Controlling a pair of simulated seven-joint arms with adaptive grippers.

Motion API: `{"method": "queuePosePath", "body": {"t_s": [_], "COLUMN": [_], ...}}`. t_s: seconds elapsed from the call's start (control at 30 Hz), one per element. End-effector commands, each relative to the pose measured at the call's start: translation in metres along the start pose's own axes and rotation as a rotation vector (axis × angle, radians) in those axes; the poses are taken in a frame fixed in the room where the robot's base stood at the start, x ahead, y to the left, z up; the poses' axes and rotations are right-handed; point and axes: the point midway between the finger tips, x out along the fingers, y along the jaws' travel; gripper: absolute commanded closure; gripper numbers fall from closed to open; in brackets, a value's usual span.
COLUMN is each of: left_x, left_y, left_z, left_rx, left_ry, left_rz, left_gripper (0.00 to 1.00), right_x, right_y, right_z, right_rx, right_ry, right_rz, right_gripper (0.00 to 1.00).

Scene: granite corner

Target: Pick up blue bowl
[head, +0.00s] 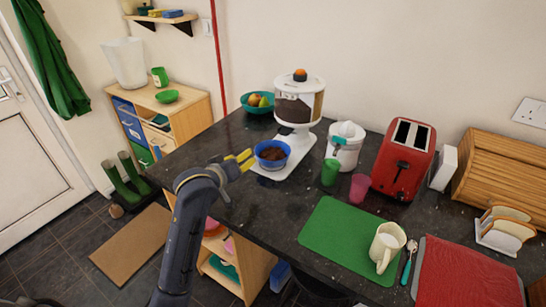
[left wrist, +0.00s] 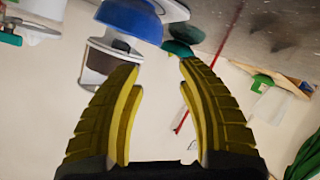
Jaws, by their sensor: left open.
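The blue bowl (head: 272,155) holds brown contents and stands on the white base of the dispenser (head: 298,108), under its clear container. My left gripper (head: 245,160), with yellow fingers, is just left of the bowl, its fingertips close to the rim. In the left wrist view the picture is turned over. There the blue bowl (left wrist: 130,20) shows at the top, ahead of and slightly left of the fingertips. My left gripper (left wrist: 160,70) is open with nothing between its fingers. Whether a fingertip touches the bowl cannot be told. My right gripper is not in view.
Green (head: 330,172) and pink (head: 360,187) cups, a white juicer (head: 344,146) and a red toaster (head: 404,158) stand to the right. The dark counter (head: 270,207) is clear in front of the bowl.

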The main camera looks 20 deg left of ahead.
Motion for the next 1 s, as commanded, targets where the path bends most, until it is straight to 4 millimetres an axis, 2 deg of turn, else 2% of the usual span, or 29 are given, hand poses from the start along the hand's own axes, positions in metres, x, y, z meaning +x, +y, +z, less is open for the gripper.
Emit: {"method": "queuePosePath", "body": {"t_s": [0.1, 0.3, 0.5, 0.73, 1.0], "left_x": [0.023, 0.054, 0.071, 0.079, 0.111], "left_y": [0.0, 0.0, 0.0, 0.001, -0.001], "left_z": [0.0, 0.0, 0.0, 0.0, 0.001], "left_rx": [0.0, 0.001, 0.003, 0.003, 0.003], "left_ry": [-0.002, -0.001, -0.001, 0.0, -0.001], "left_rz": [0.0, 0.0, 0.0, 0.001, 0.0], "left_gripper": [0.61, 0.61, 0.61, 0.61, 0.61], "right_x": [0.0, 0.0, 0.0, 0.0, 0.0], "right_y": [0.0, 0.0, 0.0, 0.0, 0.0], "right_z": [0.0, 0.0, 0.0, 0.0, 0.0], "right_rx": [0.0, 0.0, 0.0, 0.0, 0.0], "right_ry": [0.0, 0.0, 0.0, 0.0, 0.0], "right_rz": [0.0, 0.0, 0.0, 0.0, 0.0], "right_gripper": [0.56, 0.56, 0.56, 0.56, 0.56]}}
